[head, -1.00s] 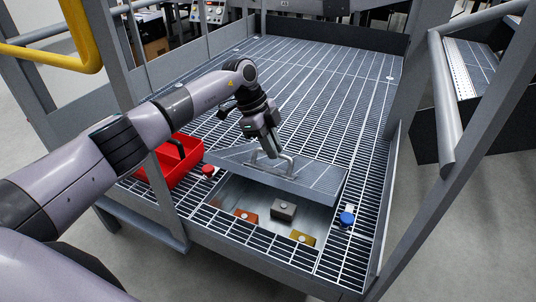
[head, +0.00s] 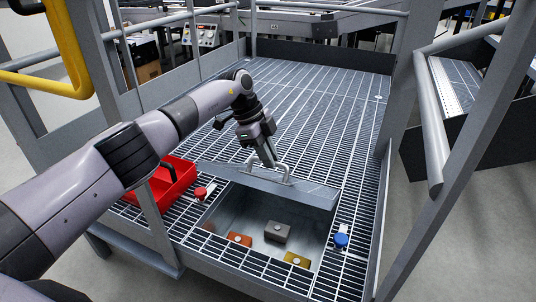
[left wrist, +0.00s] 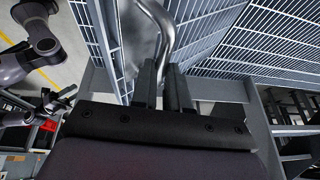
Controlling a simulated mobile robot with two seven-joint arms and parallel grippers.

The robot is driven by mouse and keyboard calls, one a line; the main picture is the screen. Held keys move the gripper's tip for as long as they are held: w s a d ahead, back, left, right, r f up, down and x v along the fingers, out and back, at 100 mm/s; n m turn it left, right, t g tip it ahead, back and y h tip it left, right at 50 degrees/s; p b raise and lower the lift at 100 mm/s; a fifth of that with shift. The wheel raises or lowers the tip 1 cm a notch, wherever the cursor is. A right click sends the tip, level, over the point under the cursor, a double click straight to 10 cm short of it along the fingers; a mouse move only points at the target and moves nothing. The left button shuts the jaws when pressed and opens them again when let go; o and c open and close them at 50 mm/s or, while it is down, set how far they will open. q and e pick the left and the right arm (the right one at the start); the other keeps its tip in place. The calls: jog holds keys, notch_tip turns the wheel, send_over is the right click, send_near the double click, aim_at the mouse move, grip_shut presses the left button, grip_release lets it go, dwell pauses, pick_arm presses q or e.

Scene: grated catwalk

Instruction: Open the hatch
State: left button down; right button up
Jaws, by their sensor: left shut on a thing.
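Inside the recess lie a dark grey block (head: 277,232), an orange block (head: 239,239) and a yellow block (head: 297,259). My right gripper is not in view.
A red open box (head: 165,184) stands on the grating left of the recess. A red knob (head: 200,193) and a blue knob (head: 341,240) flank the opening. Railings (head: 433,140) rise on both sides. The grating behind the lid is clear.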

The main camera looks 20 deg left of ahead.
pick_arm(q)
jog(key=shift+f, duration=0.4)
jog(key=c, duration=1.1)
grip_release()
jog(key=shift+w+f, duration=0.15)
jog(key=shift+w, duration=0.2)
jog(key=shift+r, duration=0.2)
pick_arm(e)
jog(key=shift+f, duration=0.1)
pick_arm(q)
jog(key=shift+r, duration=0.15)
